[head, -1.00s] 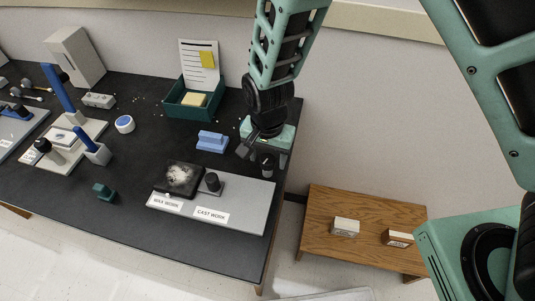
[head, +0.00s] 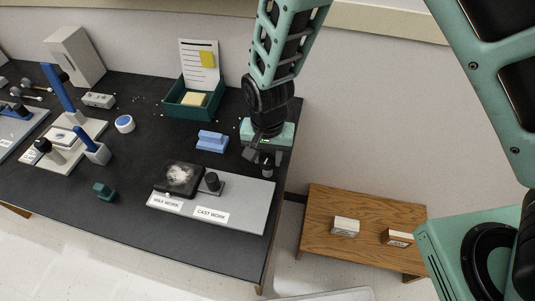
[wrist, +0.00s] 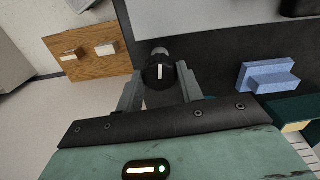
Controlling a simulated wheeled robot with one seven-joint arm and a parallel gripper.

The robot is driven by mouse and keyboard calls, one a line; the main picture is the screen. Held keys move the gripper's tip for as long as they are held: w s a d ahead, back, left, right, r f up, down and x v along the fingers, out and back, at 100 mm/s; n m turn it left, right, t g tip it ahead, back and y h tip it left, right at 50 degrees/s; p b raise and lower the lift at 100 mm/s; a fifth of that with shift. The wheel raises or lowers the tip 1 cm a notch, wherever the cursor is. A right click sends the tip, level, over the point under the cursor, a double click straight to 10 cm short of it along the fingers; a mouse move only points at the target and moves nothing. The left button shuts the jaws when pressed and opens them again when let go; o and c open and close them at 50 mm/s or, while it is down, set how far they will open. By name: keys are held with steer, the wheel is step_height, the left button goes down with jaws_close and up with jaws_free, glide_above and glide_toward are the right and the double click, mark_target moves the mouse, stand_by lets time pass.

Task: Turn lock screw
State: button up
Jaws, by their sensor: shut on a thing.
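A black round knob with a white line on its top (wrist: 158,72), which looks like the lock screw, sits between the fingers of my gripper (wrist: 159,88) in the wrist view. A finger is on each side of it, and the gripper is shut on it. A small metallic piece (wrist: 160,50) shows just beyond the knob. In the head view my gripper (head: 264,163) is at the back right of the black table, pointing down. There the fingers and wrist largely hide the knob.
A blue block (head: 211,142) and a green bin (head: 195,105) stand left. The table's right edge is close.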

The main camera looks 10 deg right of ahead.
mark_target(268, 158)
steer(key=n, duration=0.5)
steer(key=shift+n, duration=0.3)
steer(key=n, duration=0.9)
steer(key=shift+n, duration=2.7)
steer(key=o, duration=1)
step_height(268, 158, up, 18)
steer(key=shift+f+b, duration=0.25)
steer(key=shift+b, duration=0.15)
